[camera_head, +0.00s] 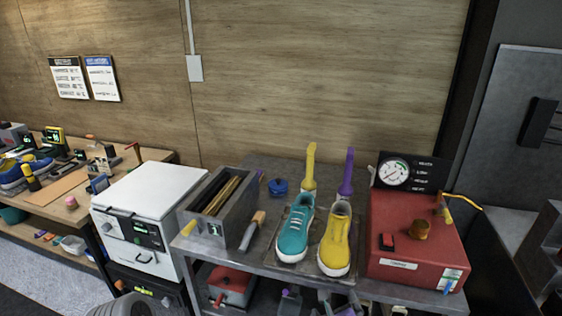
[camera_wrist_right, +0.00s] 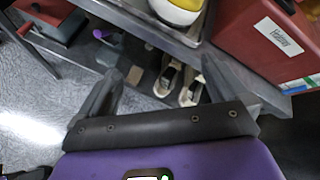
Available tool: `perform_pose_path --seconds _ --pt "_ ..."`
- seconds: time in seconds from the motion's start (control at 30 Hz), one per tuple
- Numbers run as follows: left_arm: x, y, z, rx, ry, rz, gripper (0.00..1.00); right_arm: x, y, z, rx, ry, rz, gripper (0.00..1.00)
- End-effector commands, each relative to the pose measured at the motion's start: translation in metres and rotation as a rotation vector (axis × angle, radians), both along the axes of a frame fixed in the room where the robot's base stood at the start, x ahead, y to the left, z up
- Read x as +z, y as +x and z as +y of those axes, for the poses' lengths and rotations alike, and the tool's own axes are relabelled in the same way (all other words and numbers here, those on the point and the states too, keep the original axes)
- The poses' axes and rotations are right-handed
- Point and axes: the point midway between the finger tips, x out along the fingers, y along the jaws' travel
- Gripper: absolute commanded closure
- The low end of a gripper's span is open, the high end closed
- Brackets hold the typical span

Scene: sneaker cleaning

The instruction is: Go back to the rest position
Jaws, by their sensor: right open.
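My right gripper (camera_wrist_right: 162,68) is open in the right wrist view, its two grey fingers spread apart with nothing between them. It is in front of and below the front edge of the metal table (camera_head: 330,282). A teal sneaker (camera_head: 295,232) and a yellow sneaker (camera_head: 335,243) stand side by side on the table, apart from the gripper. The toe of the yellow sneaker also shows at the top of the right wrist view (camera_wrist_right: 178,10). I cannot make out my left gripper in either view.
A red machine with a gauge (camera_head: 415,240) stands right of the sneakers. A grey open box (camera_head: 215,205) and a white machine (camera_head: 150,215) stand to the left. Light shoes (camera_wrist_right: 190,88) sit on the shelf below.

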Motion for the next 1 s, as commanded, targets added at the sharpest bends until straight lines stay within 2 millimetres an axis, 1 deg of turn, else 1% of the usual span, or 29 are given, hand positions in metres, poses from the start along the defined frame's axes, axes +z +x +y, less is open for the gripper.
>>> perform_pose_path --seconds 0.03,0.07,0.17,0.2,0.27,0.3,0.37,0.4,0.47,0.5,0.57,0.6,0.7,0.8,0.9,1.0 --pt "0.000 0.000 0.000 0.000 0.000 0.001 0.57 -0.018 0.001 0.001 0.063 -0.070 0.048 0.00" --pt "0.000 0.000 0.000 0.000 0.000 0.001 0.57 -0.028 0.001 0.002 0.111 -0.117 0.076 0.00" --pt "0.000 0.000 0.000 0.000 0.000 0.001 0.57 -0.070 -0.002 0.006 0.313 -0.296 0.185 0.00" --pt "0.000 0.000 0.000 0.000 0.000 0.001 0.57 -0.090 -0.006 0.007 0.413 -0.374 0.231 0.00" --pt "0.000 0.000 0.000 0.000 0.000 0.000 0.57 -0.120 -0.014 0.009 0.577 -0.487 0.298 0.00" --pt "0.000 0.000 0.000 0.000 0.000 0.000 0.57 -0.140 -0.021 0.011 0.692 -0.557 0.335 0.00" --pt "0.000 0.000 0.000 0.000 0.000 0.001 0.57 -0.169 -0.035 0.013 0.869 -0.653 0.384 0.00" --pt "0.000 0.000 0.000 0.000 0.000 0.001 0.57 -0.188 -0.045 0.015 0.994 -0.709 0.408 0.00" --pt "0.000 0.000 0.000 0.000 0.000 0.001 0.57 -0.214 -0.064 0.018 1.183 -0.786 0.432 0.00" --pt "0.000 0.000 0.000 0.000 0.000 0.001 0.57 -0.231 -0.078 0.020 1.313 -0.829 0.437 0.00" --pt "0.000 0.000 0.000 0.000 0.000 0.001 0.57 -0.253 -0.099 0.023 1.500 -0.882 0.429 0.00" --pt "0.000 0.000 0.000 0.000 0.000 0.001 0.57 -0.266 -0.113 0.024 1.617 -0.910 0.413 0.00" --pt "0.000 0.000 0.000 0.000 0.000 0.001 0.57 -0.290 -0.145 0.029 1.867 -0.958 0.348 0.00" --pt "0.000 0.000 0.000 0.000 0.000 0.001 0.57 -0.304 -0.169 0.032 2.036 -0.984 0.275 0.00" --pt "0.000 0.000 0.000 0.000 0.000 0.001 0.57 -0.310 -0.182 0.034 2.129 -0.997 0.226 0.00" --pt "0.000 0.000 0.000 0.000 0.000 0.001 0.57 -0.311 -0.184 0.035 2.150 -1.003 0.212 0.00"
